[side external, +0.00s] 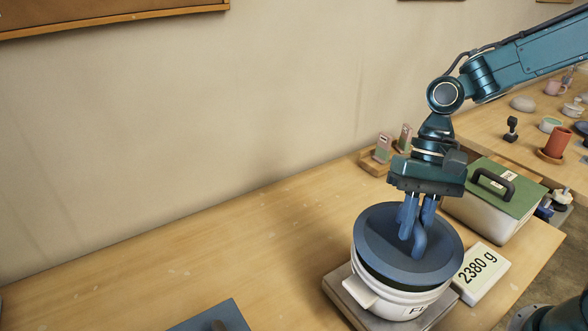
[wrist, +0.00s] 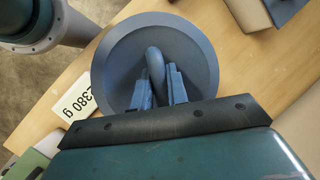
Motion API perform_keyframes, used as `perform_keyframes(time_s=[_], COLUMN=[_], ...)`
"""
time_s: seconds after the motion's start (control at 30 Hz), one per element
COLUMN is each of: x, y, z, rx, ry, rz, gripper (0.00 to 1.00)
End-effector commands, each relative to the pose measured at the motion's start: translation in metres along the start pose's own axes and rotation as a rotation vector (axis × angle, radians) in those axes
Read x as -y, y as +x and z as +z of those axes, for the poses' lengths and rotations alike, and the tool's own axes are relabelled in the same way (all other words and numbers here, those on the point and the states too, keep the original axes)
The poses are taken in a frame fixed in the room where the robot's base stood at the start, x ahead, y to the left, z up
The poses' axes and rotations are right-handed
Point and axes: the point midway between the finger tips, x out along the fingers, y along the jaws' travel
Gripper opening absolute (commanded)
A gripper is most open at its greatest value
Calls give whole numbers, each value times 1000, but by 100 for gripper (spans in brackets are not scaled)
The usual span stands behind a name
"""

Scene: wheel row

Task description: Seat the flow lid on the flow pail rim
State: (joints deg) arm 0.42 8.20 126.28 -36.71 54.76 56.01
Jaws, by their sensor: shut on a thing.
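The flow lid (side external: 381,232) is a blue disc with a raised blue handle (side external: 420,240). It lies over the mouth of the white flow pail (side external: 408,302), tilted in the side view, with a dark gap below its near edge. I cannot tell whether it touches the rim all round. My gripper (side external: 413,228) points down and is shut on the lid's handle. In the wrist view the lid (wrist: 117,62) fills the middle, with my gripper (wrist: 159,85) around the handle; the pail is hidden beneath the lid there.
The pail stands on a grey scale plate (side external: 345,298), with a display (side external: 480,272) reading 2380 g. A box with a green lid (side external: 502,190) stands behind at right. A blue panel (side external: 212,318) lies at the front.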

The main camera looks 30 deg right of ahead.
Motion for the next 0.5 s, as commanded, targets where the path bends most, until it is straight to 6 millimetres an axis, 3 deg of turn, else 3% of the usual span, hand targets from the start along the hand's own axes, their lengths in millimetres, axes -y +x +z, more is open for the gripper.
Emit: perform_keyframes(time_s=[0.5], x=[-1], y=[5], z=[-2], rx=[1], ry=[0], rz=[-1], gripper=[0])
